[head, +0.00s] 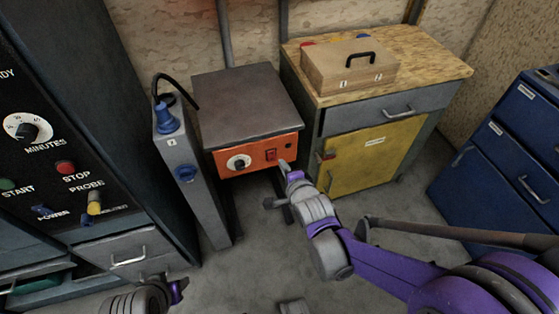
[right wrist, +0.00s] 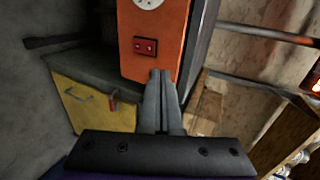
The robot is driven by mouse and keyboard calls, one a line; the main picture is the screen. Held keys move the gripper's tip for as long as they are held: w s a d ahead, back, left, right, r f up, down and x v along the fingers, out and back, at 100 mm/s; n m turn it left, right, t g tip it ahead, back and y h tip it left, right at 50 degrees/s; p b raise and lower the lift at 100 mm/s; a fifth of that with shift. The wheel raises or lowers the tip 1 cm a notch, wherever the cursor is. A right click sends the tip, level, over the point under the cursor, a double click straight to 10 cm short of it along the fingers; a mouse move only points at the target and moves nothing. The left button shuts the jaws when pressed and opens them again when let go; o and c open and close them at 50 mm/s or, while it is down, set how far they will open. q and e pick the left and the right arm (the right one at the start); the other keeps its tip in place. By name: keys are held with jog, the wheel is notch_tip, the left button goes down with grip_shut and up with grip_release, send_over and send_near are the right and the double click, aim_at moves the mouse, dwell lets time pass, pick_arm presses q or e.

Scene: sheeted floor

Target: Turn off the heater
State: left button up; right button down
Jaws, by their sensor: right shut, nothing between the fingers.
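The heater is a grey-topped box with an orange front panel (head: 255,153); the panel also shows in the right wrist view (right wrist: 157,55). On it are a white-faced dial (head: 238,163) and a small red switch (head: 271,155), also seen in the right wrist view (right wrist: 145,46). My right gripper (head: 283,163) is shut and empty, its tips just beside the switch; its closed fingers (right wrist: 160,75) show in the wrist view. I cannot tell whether they touch the panel. Part of my left arm's end (head: 178,289) shows at bottom left; its fingers are hidden.
A grey pillar (head: 190,190) with blue knobs stands left of the heater, beside a dark control cabinet (head: 85,110). At right are a wooden-topped cabinet with a yellow door (head: 368,158), a wooden case (head: 350,65) and blue drawers (head: 510,140). Floor (head: 240,270) in front is partly clear.

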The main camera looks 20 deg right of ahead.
pick_arm(q)
jog(key=shift+r+p, duration=0.35)
jog(key=shift+r, duration=0.2)
pick_arm(e)
jog(key=shift+r+v, duration=0.2)
jog(key=shift+v, duration=0.75)
jog(key=shift+r+v, duration=0.2)
jog(key=shift+v, duration=0.7)
pick_arm(q)
jog(key=shift+s, duration=0.1)
pick_arm(e)
jog(key=shift+w, duration=0.2)
pick_arm(q)
notch_tip(320, 180, up, 12)
jog(key=w+p, duration=0.2)
jog(key=p, duration=0.9)
jog(key=shift+r+t, duration=0.25)
jog(key=shift+t, duration=0.05)
pick_arm(e)
jog(key=s+d+r+n+g, duration=0.1)
jog(key=s+r+n+g, duration=0.2)
jog(key=s+n, duration=0.5)
jog(key=s+d+r+n+g, duration=0.1)
jog(key=s+r+n+g, duration=0.3)
jog(key=s+n, duration=0.5)
notch_tip(320, 180, up, 3)
jog(key=shift+s+d+f+n+g, duration=0.2)
jog(key=shift+s+n+g, duration=0.1)
jog(key=shift+s, duration=0.6)
